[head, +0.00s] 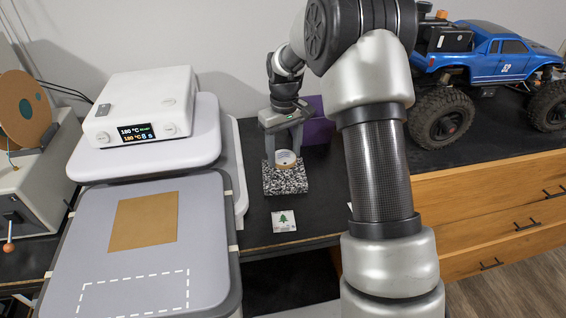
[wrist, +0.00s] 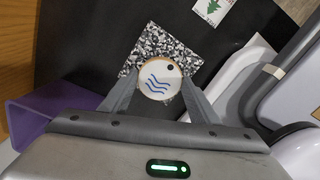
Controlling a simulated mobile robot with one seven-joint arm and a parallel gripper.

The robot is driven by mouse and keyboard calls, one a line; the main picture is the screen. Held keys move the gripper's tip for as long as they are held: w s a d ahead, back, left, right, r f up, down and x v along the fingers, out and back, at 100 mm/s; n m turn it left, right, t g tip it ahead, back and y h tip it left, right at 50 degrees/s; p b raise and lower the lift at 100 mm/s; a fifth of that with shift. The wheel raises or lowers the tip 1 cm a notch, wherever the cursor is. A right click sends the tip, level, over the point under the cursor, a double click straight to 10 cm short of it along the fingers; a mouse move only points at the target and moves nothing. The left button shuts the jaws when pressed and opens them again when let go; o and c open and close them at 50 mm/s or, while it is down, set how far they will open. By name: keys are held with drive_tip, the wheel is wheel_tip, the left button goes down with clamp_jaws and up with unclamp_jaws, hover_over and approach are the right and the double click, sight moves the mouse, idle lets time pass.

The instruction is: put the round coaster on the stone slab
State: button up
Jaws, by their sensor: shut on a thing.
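The round coaster (wrist: 159,82) is pale with blue wavy lines and a dark dot near its edge. My gripper (wrist: 155,88) is shut on it, with one finger on each side. The speckled black-and-white stone slab (wrist: 146,47) lies under and beyond the coaster in the wrist view. In the head view the coaster (head: 286,158) shows between the fingers of my gripper (head: 284,155), over the rear part of the slab (head: 285,182). I cannot tell whether the coaster touches the slab.
A white square tile with a green tree (head: 284,221) lies in front of the slab. A purple object (head: 318,127) stands behind and right of my gripper. A heat press (head: 150,270) is at left, and a blue crawler truck (head: 495,55) at right.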

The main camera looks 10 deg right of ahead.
sight(284, 157)
drive_tip(key=shift+f, duration=2.15)
drive_tip(key=shift+f, duration=0.1)
drive_tip(key=shift+f, duration=0.15)
drive_tip(key=o, duration=1)
